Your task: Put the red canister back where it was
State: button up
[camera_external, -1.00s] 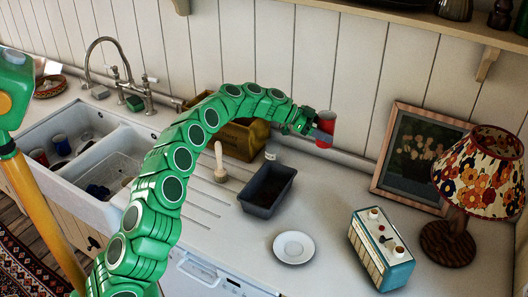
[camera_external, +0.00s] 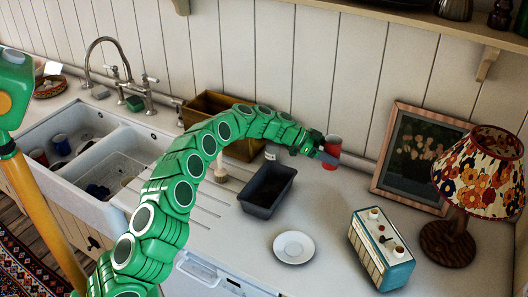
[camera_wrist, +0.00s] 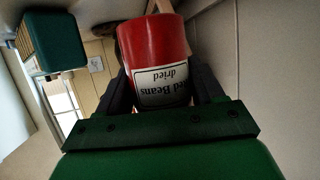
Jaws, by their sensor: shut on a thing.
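The red canister (camera_external: 333,146) is in my gripper (camera_external: 328,156), near the back wall and to the right of the dark loaf tin. In the wrist view the canister (camera_wrist: 155,52) shows a white label reading "Red Beans dried", upside down in that picture. The two dark fingers of my gripper (camera_wrist: 160,90) press on its sides.
The dark loaf tin (camera_external: 267,190) and a white saucer (camera_external: 294,247) stand on the counter. A teal radio (camera_external: 381,248), a floral lamp (camera_external: 480,170) and a framed picture (camera_external: 417,158) are at the right. A wooden crate (camera_external: 207,108) is behind my arm. Counter between canister and radio is clear.

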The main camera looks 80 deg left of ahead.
notch_tip(320, 180, down, 10)
jog(key=shift+r, duration=0.1)
dwell(0.4)
jog(key=o, duration=1.2)
jog(key=v, duration=0.3)
jog(key=shift+r, duration=3.6)
